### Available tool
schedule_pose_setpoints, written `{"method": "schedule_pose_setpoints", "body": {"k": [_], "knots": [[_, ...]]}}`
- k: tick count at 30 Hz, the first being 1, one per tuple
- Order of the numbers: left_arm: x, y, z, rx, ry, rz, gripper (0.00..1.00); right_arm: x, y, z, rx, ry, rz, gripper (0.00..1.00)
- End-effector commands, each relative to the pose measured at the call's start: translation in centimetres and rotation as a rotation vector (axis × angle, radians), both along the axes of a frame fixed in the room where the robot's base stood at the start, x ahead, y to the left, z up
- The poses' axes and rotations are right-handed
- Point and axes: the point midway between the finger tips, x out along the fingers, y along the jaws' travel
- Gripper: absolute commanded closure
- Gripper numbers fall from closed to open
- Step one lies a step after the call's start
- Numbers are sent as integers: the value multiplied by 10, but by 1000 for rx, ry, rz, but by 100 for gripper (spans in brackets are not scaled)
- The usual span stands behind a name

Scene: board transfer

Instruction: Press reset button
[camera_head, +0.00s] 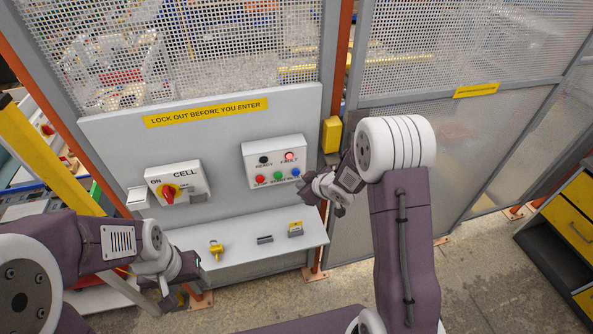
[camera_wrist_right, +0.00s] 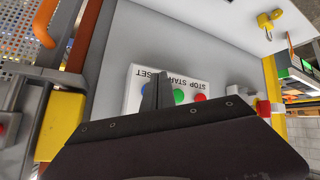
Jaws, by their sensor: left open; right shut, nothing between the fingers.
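The control box (camera_head: 274,149) is on the grey panel, with a dark READY lamp (camera_head: 263,160) and a lit red FAULT lamp (camera_head: 289,156). Below them are the red STOP button (camera_head: 260,180), the green START button (camera_head: 278,176) and the blue RESET button (camera_head: 295,172). My right gripper (camera_head: 308,194) is shut and empty, just below and right of the RESET button. In the right wrist view the box (camera_wrist_right: 140,84) appears upside down and the shut fingers (camera_wrist_right: 158,92) cover most of the RESET area; contact cannot be told. My left gripper (camera_head: 176,294) is open and empty, low at left.
A red rotary switch (camera_head: 169,194) marked CELL is left of the box. A shelf (camera_head: 245,252) below holds a yellow padlock (camera_head: 215,249) and small items. A yellow box (camera_head: 331,134) is on the post at right. Mesh fence stands behind.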

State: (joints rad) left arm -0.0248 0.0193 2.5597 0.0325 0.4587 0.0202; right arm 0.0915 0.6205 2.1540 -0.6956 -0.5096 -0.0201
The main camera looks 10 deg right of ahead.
Motion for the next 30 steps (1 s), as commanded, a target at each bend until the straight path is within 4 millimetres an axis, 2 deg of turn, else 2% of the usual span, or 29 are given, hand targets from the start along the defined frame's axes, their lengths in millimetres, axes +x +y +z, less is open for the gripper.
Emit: {"method": "schedule_pose_setpoints", "body": {"k": [1,8,30], "knots": [[0,0,6,0,0,0,39,5,0,3,0,0,1,100],[0,0,10,0,0,0,39,18,1,0,-1,1,0,100],[0,0,10,0,0,0,39,19,1,0,0,0,0,100]]}}
